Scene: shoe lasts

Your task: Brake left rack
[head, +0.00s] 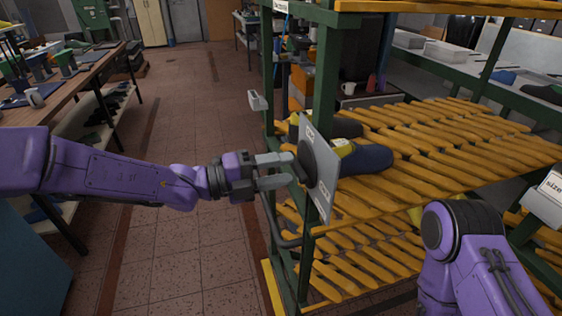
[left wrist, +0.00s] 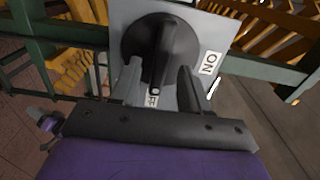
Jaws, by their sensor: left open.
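The brake of the left rack is a black rotary knob (left wrist: 160,45) on a light grey plate (head: 322,165). The plate is fixed to the green post of the rack (head: 325,75). In the left wrist view the knob's handle points down toward a partly hidden OFF label (left wrist: 152,98). An ON label (left wrist: 210,63) is at its right. My left gripper (head: 297,170) is open at the knob. In the left wrist view its fingers (left wrist: 160,72) are on either side of the handle's lower end; I cannot tell whether they touch it. My right gripper is out of view.
The rack has yellow slatted shelves (head: 450,140) with dark blue and yellow shoe lasts (head: 368,160) right behind the plate. My right arm shows at lower right. A workbench (head: 85,65) stands at the left. The tiled floor (head: 185,120) between is clear.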

